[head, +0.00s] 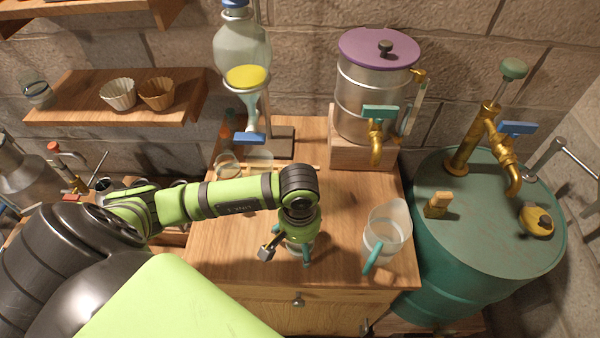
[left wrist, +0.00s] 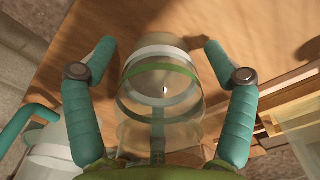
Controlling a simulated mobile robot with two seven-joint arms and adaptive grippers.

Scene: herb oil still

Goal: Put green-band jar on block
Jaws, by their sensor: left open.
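The green-band jar (left wrist: 160,72) is clear glass with a green band and a white band near its rim. It stands on the wooden cabinet top, between the two teal fingers of my left gripper (left wrist: 160,47). The fingers are open, with a gap to the glass on each side. In the head view my left gripper (head: 292,248) is over the front middle of the cabinet top and hides most of the jar. A wooden block (head: 360,153) at the back right of the top carries a steel tank. My right gripper is out of view.
A clear jug (head: 388,228) with a teal handle stands right of my gripper. The steel tank (head: 370,95) has a brass tap hanging forward. A glass funnel with yellow liquid (head: 245,78) stands at the back left. A green drum (head: 485,230) is at the right.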

